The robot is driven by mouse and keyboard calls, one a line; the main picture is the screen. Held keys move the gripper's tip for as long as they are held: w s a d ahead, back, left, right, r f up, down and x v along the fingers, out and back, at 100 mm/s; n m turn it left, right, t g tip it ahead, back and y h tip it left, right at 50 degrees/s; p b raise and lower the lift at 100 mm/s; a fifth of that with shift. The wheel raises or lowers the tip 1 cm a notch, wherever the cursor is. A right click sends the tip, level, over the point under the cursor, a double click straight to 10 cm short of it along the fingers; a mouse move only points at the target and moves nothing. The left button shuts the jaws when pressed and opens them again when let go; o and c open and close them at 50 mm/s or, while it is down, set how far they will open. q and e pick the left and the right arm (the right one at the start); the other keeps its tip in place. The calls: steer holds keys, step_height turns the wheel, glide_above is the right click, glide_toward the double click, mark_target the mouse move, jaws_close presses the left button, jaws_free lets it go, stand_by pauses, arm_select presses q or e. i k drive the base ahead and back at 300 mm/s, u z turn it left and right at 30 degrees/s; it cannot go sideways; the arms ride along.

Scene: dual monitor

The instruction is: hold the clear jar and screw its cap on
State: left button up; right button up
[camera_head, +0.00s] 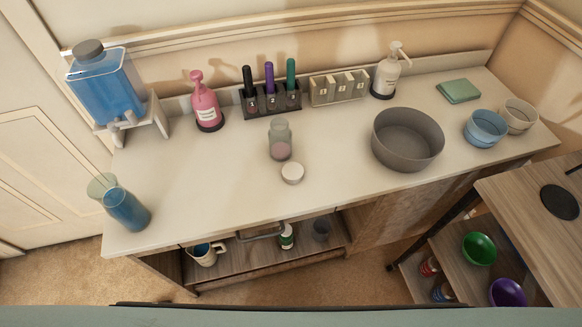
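The clear jar (280,142) stands upright near the middle of the white counter, with something pinkish in its lower part. Its top shows no cap on it. A round white cap (292,172) lies on the counter just in front of the jar, slightly to the right and apart from it. Neither of my grippers shows in the head view.
Behind the jar stand a rack of markers (272,101) and a pink pump bottle (205,103). A grey basin (407,140) stands to the right, a blue-filled glass (124,205) at the front left. The counter around the jar is clear.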

mark_target(279, 135)
steer(key=u, duration=2.45)
steer(key=k, duration=0.5)
steer(key=z, duration=0.9)
